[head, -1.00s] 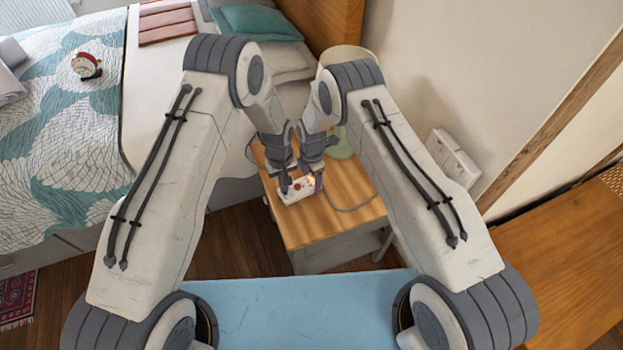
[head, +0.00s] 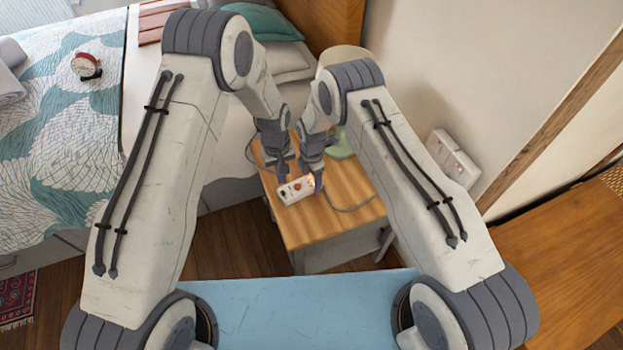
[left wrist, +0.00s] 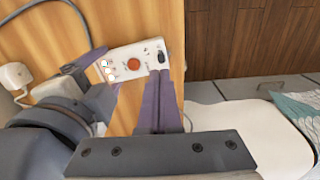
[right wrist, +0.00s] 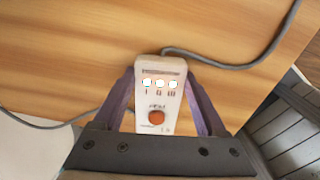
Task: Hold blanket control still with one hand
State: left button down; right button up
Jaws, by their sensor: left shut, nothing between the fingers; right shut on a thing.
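The blanket control (head: 296,190) is a small white box with a red-orange round button and lit lamps. It lies on the wooden nightstand (head: 310,232). In the right wrist view, the control (right wrist: 157,98) sits between the fingers of my right gripper (right wrist: 160,105), which is shut on its sides; three lamps glow at its cable end. In the left wrist view, the control (left wrist: 134,62) shows a dark switch at its other end. My left gripper (left wrist: 160,85) is shut and empty, its fingertips close to that switch end; I cannot tell whether they touch.
A grey cable (right wrist: 225,65) runs from the control across the nightstand. A pale lamp (head: 345,57) stands behind my right arm. The wall is to the right.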

pick_arm(q)
jog(key=shift+r, duration=0.5)
pick_arm(e)
jog(key=o, duration=1.4)
jog(key=shift+o, duration=0.2)
notch_tip(320, 180, up, 12)
